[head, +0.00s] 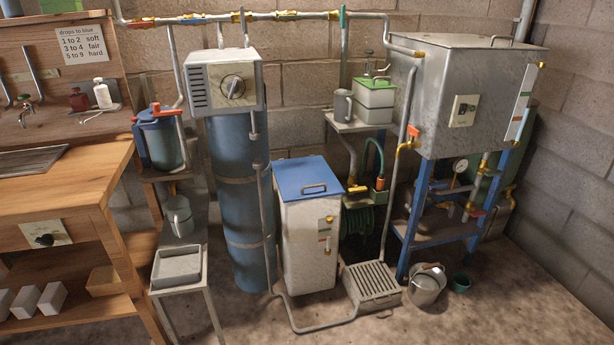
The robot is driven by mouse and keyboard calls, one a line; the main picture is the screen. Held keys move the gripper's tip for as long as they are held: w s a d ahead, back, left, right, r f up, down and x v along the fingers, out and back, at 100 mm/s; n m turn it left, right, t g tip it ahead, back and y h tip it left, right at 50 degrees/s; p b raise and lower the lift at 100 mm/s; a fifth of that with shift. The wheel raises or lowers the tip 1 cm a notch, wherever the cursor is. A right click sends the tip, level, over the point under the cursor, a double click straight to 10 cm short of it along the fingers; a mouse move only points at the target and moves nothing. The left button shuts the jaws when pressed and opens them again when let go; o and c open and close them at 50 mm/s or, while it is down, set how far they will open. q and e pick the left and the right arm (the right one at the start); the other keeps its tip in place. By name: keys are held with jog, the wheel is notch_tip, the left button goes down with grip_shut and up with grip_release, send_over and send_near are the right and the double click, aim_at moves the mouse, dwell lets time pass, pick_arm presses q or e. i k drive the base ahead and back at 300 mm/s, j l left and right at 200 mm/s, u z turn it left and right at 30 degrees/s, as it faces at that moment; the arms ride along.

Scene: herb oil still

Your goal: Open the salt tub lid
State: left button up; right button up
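A tall white tub (307,246) stands on the floor in the middle of the head view; I take it to be the salt tub. Its blue lid (283,178) lies flat and closed on top, with a metal bar handle (314,189) near the front right. A small gauge strip and brass fittings sit on the tub's front. Neither of my grippers is in view.
A blue cylinder (240,200) with a grey control head stands close left of the tub. A slatted grey box (371,284) and pipes lie at its front right. A green hose hangs behind right. Open floor lies in front.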

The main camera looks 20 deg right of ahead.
aim_at(299, 179)
jog(key=z, duration=0.6)
jog(key=i+j+z, duration=0.1)
jog(key=i+z, duration=0.3)
jog(key=i+j+z, duration=0.25)
jog(key=z, duration=0.2)
jog(key=i+j+z, duration=0.2)
jog(key=i+j, duration=1)
